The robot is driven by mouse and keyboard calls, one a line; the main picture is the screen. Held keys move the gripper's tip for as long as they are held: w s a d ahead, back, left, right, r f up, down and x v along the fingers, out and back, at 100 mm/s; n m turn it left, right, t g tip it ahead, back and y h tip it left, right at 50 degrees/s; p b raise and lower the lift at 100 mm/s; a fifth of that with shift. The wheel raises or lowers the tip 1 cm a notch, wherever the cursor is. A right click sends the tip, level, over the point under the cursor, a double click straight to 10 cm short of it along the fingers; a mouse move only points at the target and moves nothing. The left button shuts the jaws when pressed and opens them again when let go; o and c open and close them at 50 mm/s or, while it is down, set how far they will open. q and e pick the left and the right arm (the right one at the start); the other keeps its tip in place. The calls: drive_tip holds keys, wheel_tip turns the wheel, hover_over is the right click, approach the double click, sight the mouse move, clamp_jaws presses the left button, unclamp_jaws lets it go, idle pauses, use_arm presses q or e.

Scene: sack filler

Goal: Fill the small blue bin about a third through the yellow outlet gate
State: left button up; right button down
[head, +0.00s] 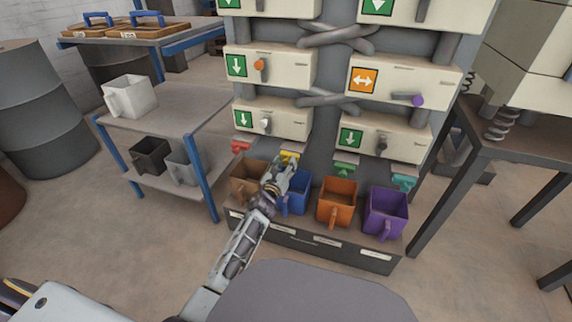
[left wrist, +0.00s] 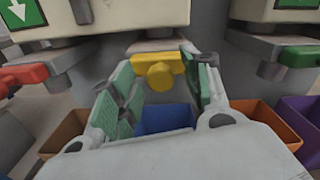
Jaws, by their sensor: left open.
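The small blue bin (head: 297,194) stands on the low shelf under the outlets, between a brown bin and an orange bin. In the left wrist view the blue bin (left wrist: 165,117) shows between my fingers; its contents cannot be made out. The yellow outlet gate (head: 289,157) is above the blue bin, and its yellow handle (left wrist: 160,72) is ahead of my fingers in the left wrist view. My left gripper (head: 283,170) is open, its green-padded fingers (left wrist: 165,92) spread to either side of the yellow handle. I cannot tell whether they touch it. My right gripper is not in view.
A brown bin (head: 246,182), an orange bin (head: 337,201) and a purple bin (head: 386,212) share the shelf. Red (head: 241,148), green (head: 344,168) and teal (head: 403,182) gates sit beside the yellow one. A side table (head: 185,110) stands left with a white jug (head: 129,96).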

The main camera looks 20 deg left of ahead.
use_arm(q)
drive_tip(key=shift+w, duration=0.75)
drive_tip(key=shift+c, duration=0.4)
clamp_jaws()
